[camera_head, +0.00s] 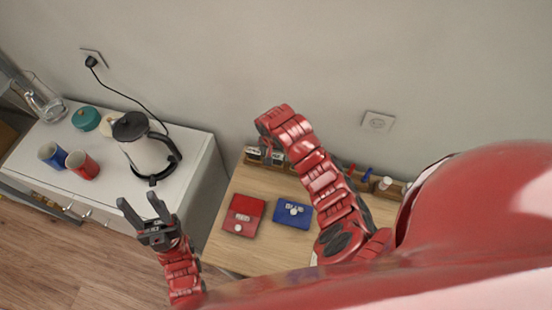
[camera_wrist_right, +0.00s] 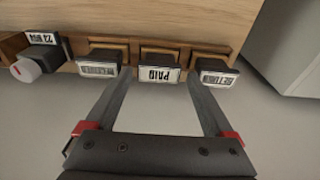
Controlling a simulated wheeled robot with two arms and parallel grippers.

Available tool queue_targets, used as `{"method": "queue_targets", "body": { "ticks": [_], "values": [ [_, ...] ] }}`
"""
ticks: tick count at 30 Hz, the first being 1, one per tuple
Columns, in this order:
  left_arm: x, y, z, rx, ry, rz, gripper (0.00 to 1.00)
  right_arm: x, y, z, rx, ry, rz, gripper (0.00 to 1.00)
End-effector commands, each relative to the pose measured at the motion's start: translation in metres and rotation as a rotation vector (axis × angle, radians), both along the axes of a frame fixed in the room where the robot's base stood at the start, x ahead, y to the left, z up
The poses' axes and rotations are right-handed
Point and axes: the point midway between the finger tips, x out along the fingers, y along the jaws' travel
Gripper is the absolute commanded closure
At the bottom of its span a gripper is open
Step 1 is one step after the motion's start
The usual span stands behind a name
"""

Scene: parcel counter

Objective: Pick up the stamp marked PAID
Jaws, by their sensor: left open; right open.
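The PAID stamp (camera_wrist_right: 159,75) sits in a wooden rack (camera_wrist_right: 120,46), its label upside down in the right wrist view. My right gripper (camera_wrist_right: 160,86) is open, with one fingertip on each side of this stamp; I cannot tell whether they touch it. In the head view my right arm reaches over the back of the wooden counter (camera_head: 225,257), where its hand hides part of the rack and the labels are too small to read. My left gripper (camera_head: 144,212) is open and empty, in front of the white cabinet.
Neighbouring stamps, RETURN (camera_wrist_right: 214,72) and one with a faint label (camera_wrist_right: 98,69), stand close beside the fingers. A date stamp (camera_wrist_right: 36,62) is further left. Red (camera_head: 243,214) and blue (camera_head: 292,212) pads lie on the counter. A kettle (camera_head: 143,143) and mugs stand on the cabinet.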

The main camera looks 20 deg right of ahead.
Motion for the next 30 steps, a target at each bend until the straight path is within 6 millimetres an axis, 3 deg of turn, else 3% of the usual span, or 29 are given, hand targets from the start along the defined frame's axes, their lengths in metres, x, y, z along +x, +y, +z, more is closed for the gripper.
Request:
{"method": "queue_targets", "body": {
  "ticks": [2,9,19,30],
  "values": [
    [0.000,0.000,0.011,0.000,0.000,0.000,0.50,0.000,-0.002,-0.004,-0.002,0.004,-0.001,0.12],
    [0.000,0.000,0.017,0.000,0.000,0.000,0.50,0.003,-0.003,-0.026,0.000,0.002,0.002,0.12],
    [0.000,0.000,0.017,0.000,0.000,0.000,0.50,0.004,-0.004,-0.031,-0.001,-0.001,0.001,0.12],
    [0.000,0.000,0.017,0.000,0.000,0.000,0.50,0.004,-0.004,-0.031,-0.001,-0.001,0.001,0.79]
  ]
}}
